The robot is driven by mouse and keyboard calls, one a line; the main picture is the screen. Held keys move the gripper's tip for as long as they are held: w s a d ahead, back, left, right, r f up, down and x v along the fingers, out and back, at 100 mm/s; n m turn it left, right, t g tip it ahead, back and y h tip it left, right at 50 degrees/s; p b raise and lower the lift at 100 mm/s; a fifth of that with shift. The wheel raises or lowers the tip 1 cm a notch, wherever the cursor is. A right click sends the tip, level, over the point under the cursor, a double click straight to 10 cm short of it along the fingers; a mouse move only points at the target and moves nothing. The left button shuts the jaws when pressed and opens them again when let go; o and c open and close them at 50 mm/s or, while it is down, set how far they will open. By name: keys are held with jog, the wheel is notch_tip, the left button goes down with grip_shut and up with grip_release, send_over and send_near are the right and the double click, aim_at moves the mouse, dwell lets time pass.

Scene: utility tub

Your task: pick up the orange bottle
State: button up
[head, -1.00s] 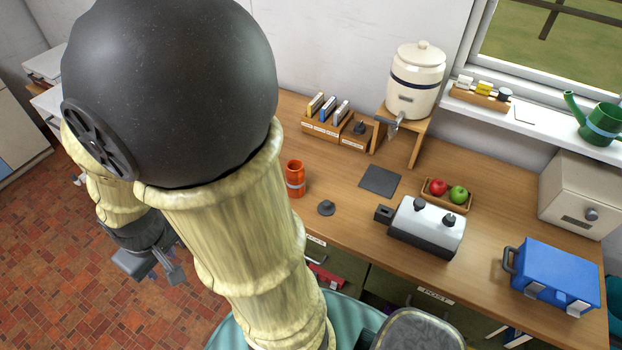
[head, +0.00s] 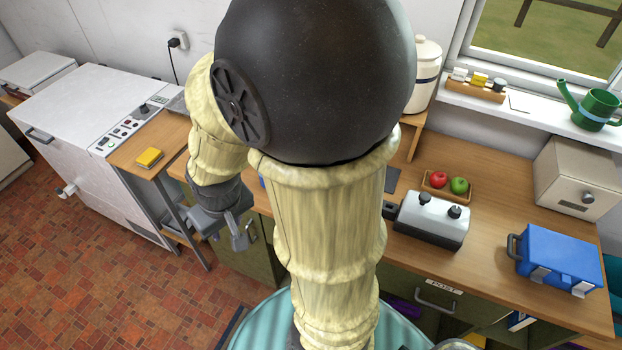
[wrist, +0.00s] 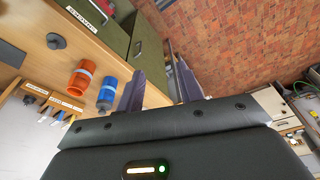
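The orange bottle (wrist: 82,80) stands on the wooden counter in the wrist view, with a pale band around it. It is hidden behind my arm in the head view. A blue bottle (wrist: 107,93) stands close beside it, on the side nearer my fingers. My gripper (wrist: 160,70) is open with nothing between its fingers. The fingers are apart from both bottles, off to their right in the wrist view. In the head view my gripper (head: 238,238) hangs in front of the counter's front edge, left of my arm.
A dark round knobbed piece (wrist: 56,41) lies on the counter near the bottles. A silver machine (head: 430,220), a fruit tray (head: 447,195) and a blue box (head: 557,256) stand to the right. A yellow sponge-like block (head: 149,158) lies on a side table. The tiled floor at left is clear.

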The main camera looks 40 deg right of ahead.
jog(key=shift+d, duration=0.15)
jog(key=o, duration=0.7)
jog(key=shift+f, duration=0.25)
jog(key=shift+o, duration=1.1)
notch_tip(320, 180, down, 7)
jog(key=d+n+g+h+b, duration=0.1)
jog(key=d+n+g+h, duration=0.1)
jog(key=n+g, duration=0.1)
jog(key=shift+s+r+g+b, duration=0.2)
jog(key=shift+g+b, duration=0.15)
jog(key=shift+g, duration=0.15)
jog(key=w+d+f+n+g+h+b, duration=0.3)
jog(key=w+d+f+n+h, duration=0.2)
jog(key=d+f+n+h, duration=0.45)
jog(key=w+f+n+t+h+b, duration=0.1)
jog(key=w+f+n+t+h, duration=0.4)
jog(key=w+n+t+h, duration=0.1)
jog(key=shift+w+d+b, duration=0.3)
jog(key=shift+w+b, duration=0.05)
jog(key=shift+w, duration=0.2)
jog(key=shift+n+h, duration=0.25)
